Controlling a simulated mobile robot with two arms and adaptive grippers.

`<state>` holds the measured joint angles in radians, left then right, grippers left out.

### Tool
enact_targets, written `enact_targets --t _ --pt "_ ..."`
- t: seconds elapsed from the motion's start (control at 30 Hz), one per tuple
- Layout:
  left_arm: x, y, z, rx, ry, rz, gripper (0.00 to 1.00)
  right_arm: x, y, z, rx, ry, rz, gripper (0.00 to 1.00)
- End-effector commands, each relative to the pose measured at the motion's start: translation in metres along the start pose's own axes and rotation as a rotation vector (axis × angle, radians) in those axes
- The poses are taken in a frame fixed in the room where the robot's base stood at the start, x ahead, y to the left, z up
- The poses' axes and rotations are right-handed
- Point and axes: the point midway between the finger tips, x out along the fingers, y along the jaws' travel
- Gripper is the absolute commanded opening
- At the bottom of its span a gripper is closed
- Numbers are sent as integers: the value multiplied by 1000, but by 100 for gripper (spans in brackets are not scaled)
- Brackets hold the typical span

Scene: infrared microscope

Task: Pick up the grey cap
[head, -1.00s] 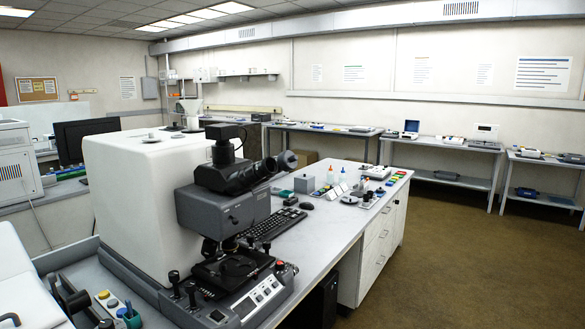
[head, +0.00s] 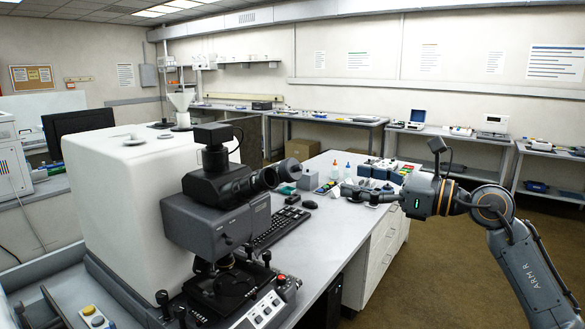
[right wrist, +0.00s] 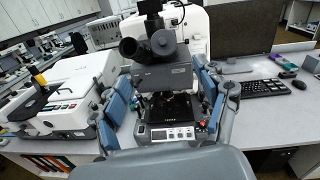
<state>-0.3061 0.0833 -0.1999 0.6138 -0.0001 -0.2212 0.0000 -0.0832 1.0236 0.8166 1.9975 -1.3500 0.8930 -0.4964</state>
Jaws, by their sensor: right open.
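A dark grey round cap (head: 290,169) sits over the end of one eyepiece of the black microscope head (head: 218,180). The cap faces me in the right wrist view (right wrist: 163,42), next to the other, uncovered eyepiece (right wrist: 130,48). My right gripper (head: 348,190) reaches in from the right above the bench, apart from the cap and to its right in the head view. In the right wrist view its blue-padded fingers (right wrist: 162,85) are spread wide with nothing held between them. My left gripper is in neither view.
The large white housing (head: 145,190) stands behind the microscope. A keyboard (head: 278,228), mouse (head: 310,204) and small grey box (head: 306,179) lie on the bench (head: 300,250). Bottles and colored items stand near my right gripper. The floor (head: 420,270) on the right is clear.

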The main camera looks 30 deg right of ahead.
Motion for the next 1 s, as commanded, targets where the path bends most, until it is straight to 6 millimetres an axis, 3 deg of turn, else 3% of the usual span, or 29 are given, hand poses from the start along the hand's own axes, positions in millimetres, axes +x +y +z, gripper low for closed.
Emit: enact_targets --t 0.1,0.5,0.77,1.0 --pt "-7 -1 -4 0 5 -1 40 10 4 8 -44 13 2 74" --pt "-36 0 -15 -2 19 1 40 73 2 9 -36 6 0 74" --pt "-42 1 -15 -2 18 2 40 86 2 6 -36 9 -1 74" --pt "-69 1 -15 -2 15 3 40 111 -3 11 -31 5 -1 74"
